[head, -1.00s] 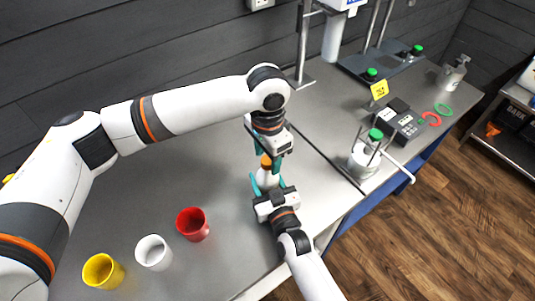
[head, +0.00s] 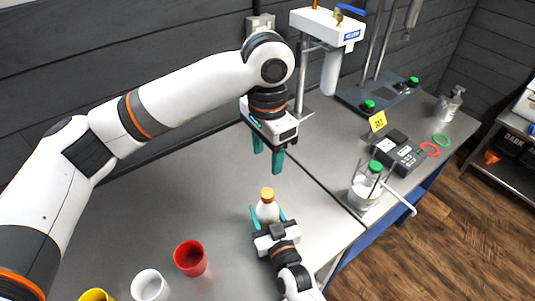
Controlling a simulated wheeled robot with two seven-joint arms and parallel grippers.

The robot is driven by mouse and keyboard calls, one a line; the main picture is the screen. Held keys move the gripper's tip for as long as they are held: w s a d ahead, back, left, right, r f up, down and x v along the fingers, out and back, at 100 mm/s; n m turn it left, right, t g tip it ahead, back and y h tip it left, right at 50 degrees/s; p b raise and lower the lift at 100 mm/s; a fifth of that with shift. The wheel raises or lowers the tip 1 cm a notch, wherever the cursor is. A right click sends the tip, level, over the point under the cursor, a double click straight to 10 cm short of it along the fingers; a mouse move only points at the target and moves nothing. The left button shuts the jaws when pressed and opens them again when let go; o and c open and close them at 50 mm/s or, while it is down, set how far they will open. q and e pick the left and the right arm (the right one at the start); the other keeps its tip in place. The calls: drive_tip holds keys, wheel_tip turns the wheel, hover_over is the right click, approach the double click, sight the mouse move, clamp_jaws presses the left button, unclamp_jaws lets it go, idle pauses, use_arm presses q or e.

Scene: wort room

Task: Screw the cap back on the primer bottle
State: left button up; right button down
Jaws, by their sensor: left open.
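My left gripper (head: 268,158) is open and empty, fingers pointing down, above and behind the bottle and clear of the cap.
Red (head: 190,258), white (head: 150,286) and yellow (head: 97,295) cups stand at the front left. A green-capped bottle in a wire holder (head: 366,187) and a grey meter (head: 398,152) stand to the right. The table left of the bottle is clear.

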drive_tip(key=c, duration=0.5)
unclamp_jaws()
drive_tip(key=b+v, duration=0.2)
drive_tip(key=v, duration=0.9)
drive_tip(key=shift+f, duration=0.15)
drive_tip(key=shift+s+d, duration=0.2)
drive_tip(key=shift+s, duration=0.25)
